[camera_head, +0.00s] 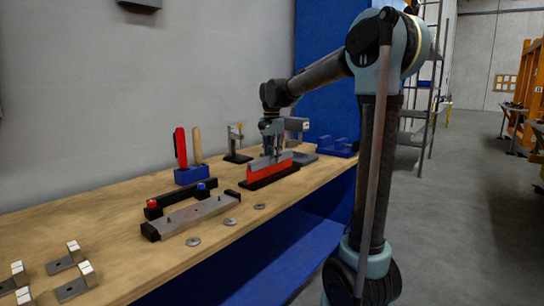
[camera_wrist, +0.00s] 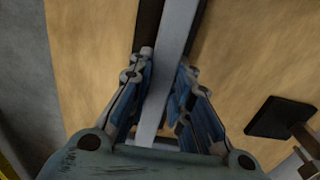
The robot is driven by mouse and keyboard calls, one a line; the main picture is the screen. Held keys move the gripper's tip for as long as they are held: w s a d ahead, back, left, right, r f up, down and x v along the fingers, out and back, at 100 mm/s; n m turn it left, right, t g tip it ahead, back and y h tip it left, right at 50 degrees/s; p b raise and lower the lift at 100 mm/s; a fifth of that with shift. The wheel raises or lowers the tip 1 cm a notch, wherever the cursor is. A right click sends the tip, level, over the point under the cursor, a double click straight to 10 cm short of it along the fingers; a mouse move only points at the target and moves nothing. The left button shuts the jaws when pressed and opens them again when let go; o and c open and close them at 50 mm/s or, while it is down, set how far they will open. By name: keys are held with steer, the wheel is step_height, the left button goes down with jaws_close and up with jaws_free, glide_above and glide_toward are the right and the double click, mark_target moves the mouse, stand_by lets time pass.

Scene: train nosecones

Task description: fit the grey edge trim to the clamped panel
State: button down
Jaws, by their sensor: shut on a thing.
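The panel (camera_head: 267,174) is red and stands upright in a long black clamp base (camera_head: 285,178) on the wooden bench. My gripper (camera_head: 270,154) is directly above it, pointing down, and is shut on the grey edge trim (camera_head: 256,164). The trim runs lengthwise along the panel's top edge; I cannot tell whether it is seated or just above. In the wrist view the trim (camera_wrist: 177,32) is a pale strip between my blue-padded fingers (camera_wrist: 165,62). It hides the red panel there, and dark strips of the base show on both sides.
A blue holder (camera_head: 191,176) with red and wooden handles stands behind left. A grey bar fixture (camera_head: 195,214) with black ends lies front left, near flat discs (camera_head: 230,221). A small clamp (camera_head: 237,145) stands behind, and a blue tray (camera_head: 339,147) sits right. A blue panel (camera_head: 325,70) rises behind my arm.

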steer(key=shift+f, duration=0.4)
steer(key=c, duration=1.4)
jaws_free()
step_height(320, 180, up, 12)
steer(key=s+d+f+n, duration=0.2)
steer(key=s+d+f, duration=0.3)
steer(key=s+d, duration=0.35)
steer(key=s+d+f+n, duration=0.2)
steer(key=s+d+f, duration=0.2)
steer(key=s+f, duration=0.3)
steer(key=s+d+f+n+t, duration=0.1)
steer(key=s+d+f, duration=0.3)
steer(key=s+f, duration=0.4)
steer(key=s+d+f+n+t, duration=0.1)
steer(key=s+d+f+n, duration=0.1)
steer(key=s+d+f, duration=0.3)
steer(key=s+f, duration=0.3)
steer(key=f, duration=0.4)
steer(key=shift+n, duration=0.4)
